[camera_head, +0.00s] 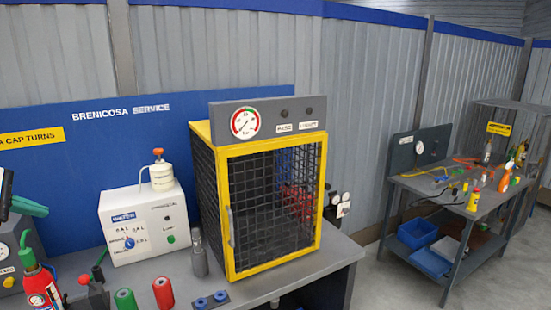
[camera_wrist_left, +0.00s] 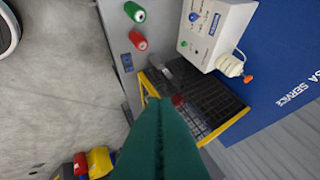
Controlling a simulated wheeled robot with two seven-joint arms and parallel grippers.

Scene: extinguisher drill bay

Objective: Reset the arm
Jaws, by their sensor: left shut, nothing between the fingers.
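My left gripper (camera_head: 38,210) shows at the left edge of the head view, with green fingers above the bench. In the left wrist view its green fingers (camera_wrist_left: 158,104) are pressed together with nothing between them. They stand apart from the things on the bench, as far as I can tell. My right gripper is in neither view. Most of my left arm is outside the head view.
A yellow-framed mesh cage (camera_head: 233,232) stands on the bench (camera_head: 330,252). To its left are a white box (camera_head: 150,222), green (camera_head: 126,300) and red (camera_head: 163,293) cylinders and a red extinguisher (camera_head: 40,290). A second table (camera_head: 440,192) with tools stands right.

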